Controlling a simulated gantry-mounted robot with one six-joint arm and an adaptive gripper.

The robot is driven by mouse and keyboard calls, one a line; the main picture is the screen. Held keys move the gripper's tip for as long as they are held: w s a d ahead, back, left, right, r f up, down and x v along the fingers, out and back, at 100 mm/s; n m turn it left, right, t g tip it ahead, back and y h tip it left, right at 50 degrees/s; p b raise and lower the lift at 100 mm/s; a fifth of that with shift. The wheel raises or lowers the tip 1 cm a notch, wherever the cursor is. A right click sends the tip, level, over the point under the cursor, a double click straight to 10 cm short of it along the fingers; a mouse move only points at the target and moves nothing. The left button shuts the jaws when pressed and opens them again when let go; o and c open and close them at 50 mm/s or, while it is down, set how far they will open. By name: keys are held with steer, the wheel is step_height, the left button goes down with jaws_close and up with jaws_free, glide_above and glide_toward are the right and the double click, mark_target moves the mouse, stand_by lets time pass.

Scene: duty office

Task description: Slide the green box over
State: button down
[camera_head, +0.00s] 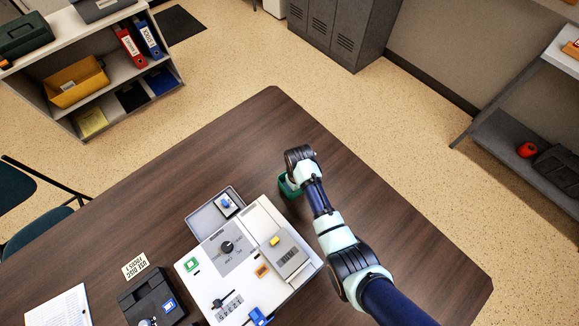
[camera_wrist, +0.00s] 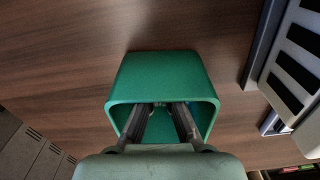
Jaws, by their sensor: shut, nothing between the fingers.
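The green box (camera_head: 288,188) sits on the dark wooden table (camera_head: 390,220), just beyond the white control console, partly hidden by my arm in the head view. In the wrist view the green box (camera_wrist: 160,72) shows its open mouth toward my gripper. My gripper (camera_wrist: 160,108) is shut and empty, its fingers reaching into the mouth of the box. Whether the fingers touch its walls cannot be told. In the head view my wrist hides the fingers.
The white console (camera_head: 215,285) with a dial, buttons and a grey tray (camera_head: 203,217) stands left of the box. A black case (camera_head: 150,300), a small sign (camera_head: 134,265) and papers (camera_head: 60,308) lie farther left. Bare table extends toward the far edge and to the right.

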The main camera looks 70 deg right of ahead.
steer(key=s+a+p, duration=0.4)
steer(key=s, duration=0.1)
steer(key=shift+s+p, duration=0.15)
steer(key=shift+p, duration=0.15)
steer(key=shift+w+d+f, duration=0.1)
steer(key=shift+w, duration=0.1)
steer(key=w+d+b, duration=0.2)
steer(key=shift+w+f, duration=0.15)
steer(key=shift+w, duration=0.2)
steer(key=r, duration=0.1)
steer(key=r+p, duration=0.1)
steer(key=r, duration=0.1)
steer(key=shift+w+d+r+p, duration=0.2)
steer(key=shift+w+d+p, duration=0.2)
step_height(320, 180, up, 7)
steer(key=p, duration=0.1)
steer(key=shift+s+a+p, duration=0.3)
steer(key=shift+s, duration=0.05)
